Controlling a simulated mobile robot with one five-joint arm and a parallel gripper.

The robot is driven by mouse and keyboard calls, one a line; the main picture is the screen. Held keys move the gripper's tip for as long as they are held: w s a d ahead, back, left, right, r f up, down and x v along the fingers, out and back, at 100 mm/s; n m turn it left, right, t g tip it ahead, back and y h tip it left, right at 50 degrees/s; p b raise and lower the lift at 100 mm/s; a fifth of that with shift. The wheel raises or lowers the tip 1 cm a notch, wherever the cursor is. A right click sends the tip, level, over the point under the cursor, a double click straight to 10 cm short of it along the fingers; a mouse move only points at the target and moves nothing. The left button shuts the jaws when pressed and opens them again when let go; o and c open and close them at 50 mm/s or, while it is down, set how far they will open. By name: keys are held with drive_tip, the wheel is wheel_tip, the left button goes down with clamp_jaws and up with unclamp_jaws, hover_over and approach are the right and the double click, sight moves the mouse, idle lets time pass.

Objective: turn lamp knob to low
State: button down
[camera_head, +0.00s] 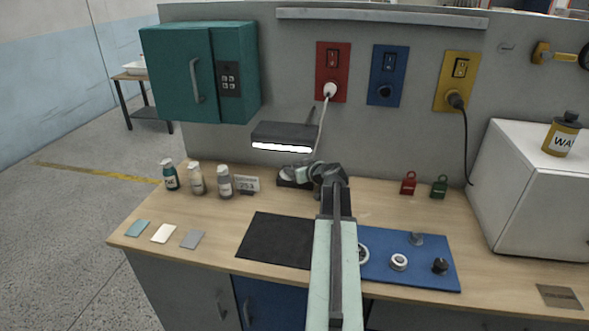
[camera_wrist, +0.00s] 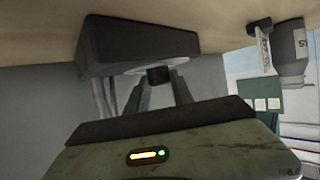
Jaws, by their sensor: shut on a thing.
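The desk lamp has a dark rectangular head (camera_head: 283,131) with a bright white lit strip along its lower edge. Its dark base (camera_head: 287,183) stands on the bench against the wall. In the wrist view the lamp base (camera_wrist: 105,45) shows at the top, with the small black knob (camera_wrist: 160,75) on its face. My gripper (camera_head: 312,174) reaches to the base, and in the wrist view its two dark fingers (camera_wrist: 159,88) are shut on the knob. The knob's setting cannot be read. My arm hides part of the base in the head view.
Several bottles (camera_head: 196,180) and a small display sign (camera_head: 246,184) stand left of the lamp. A black mat (camera_head: 272,240) lies in front, and a blue board (camera_head: 425,262) with round parts lies at right. Red (camera_head: 408,184) and green (camera_head: 439,188) padlocks stand behind it. A white cord rises to the red socket.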

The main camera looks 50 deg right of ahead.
drive_tip(key=shift+a+m+g+h, duration=0.1)
drive_tip(key=shift+m+g+h, duration=0.2)
drive_tip(key=shift+m+h, duration=0.55)
drive_tip(key=c, duration=1.1)
unclamp_jaws()
drive_tip(key=p+v, duration=0.3)
drive_tip(key=v, duration=0.4)
drive_tip(key=shift+r, duration=0.15)
drive_tip(key=shift+s+a+r, duration=0.1)
drive_tip(key=shift+s, duration=0.25)
